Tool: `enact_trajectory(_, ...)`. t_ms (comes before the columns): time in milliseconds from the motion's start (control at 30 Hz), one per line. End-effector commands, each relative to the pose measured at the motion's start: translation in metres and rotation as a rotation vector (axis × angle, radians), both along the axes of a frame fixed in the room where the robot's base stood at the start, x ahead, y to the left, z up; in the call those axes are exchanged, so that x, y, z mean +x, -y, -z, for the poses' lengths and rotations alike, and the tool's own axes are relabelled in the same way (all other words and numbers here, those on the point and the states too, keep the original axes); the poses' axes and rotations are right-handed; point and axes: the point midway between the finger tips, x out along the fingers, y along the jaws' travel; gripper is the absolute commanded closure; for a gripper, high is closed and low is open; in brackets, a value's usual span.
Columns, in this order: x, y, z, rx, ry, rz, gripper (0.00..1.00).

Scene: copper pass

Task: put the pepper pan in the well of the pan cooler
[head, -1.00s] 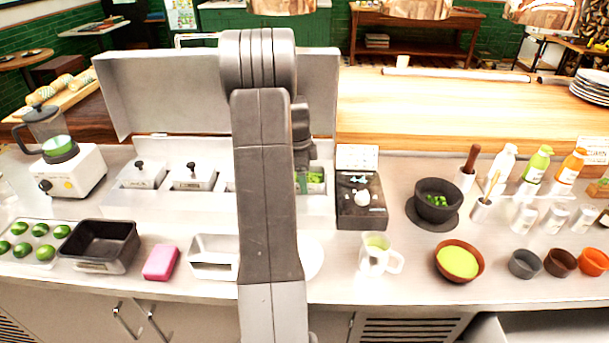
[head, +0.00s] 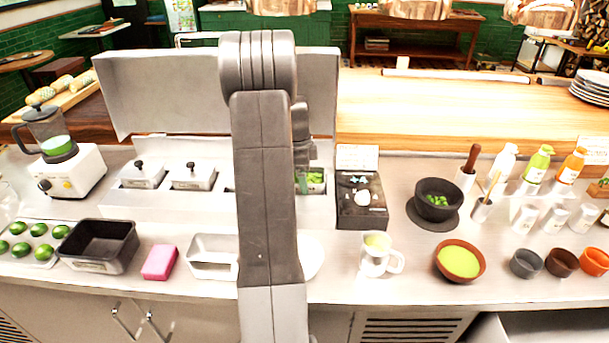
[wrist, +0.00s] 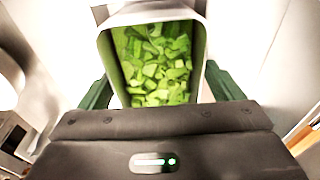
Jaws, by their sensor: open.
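The pepper pan (wrist: 201,60), a pale metal pan full of chopped green pepper, fills the upper middle of the wrist view. My gripper (wrist: 160,92) is open, with one dark green finger on each side of the pan; I cannot tell whether they touch it. In the head view the pan's green contents (head: 316,178) show just right of my arm, at the right end of the pan cooler (head: 137,203). The cooler has its lid raised and lidded pans at its left. My arm hides its middle, and I cannot tell how deep the pan sits.
A black scale-like box (head: 350,213) stands right of the cooler. In front are a white mug (head: 373,262), an empty pale pan (head: 212,270), a pink sponge (head: 159,262) and a black pan (head: 100,250). A dark bowl (head: 437,207) stands further right.

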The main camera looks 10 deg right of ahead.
Motion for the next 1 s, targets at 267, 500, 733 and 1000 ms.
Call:
enact_trajectory(267, -0.007, -0.004, -0.012, 0.008, -0.027, 0.003, 0.00)
enact_trajectory(500, -0.003, -0.010, -0.072, 0.005, -0.018, 0.002, 0.00)
enact_trajectory(733, -0.002, -0.014, -0.111, 0.005, -0.018, 0.001, 0.00)
enact_trajectory(1000, -0.003, -0.015, -0.123, 0.004, -0.020, 0.001, 0.00)
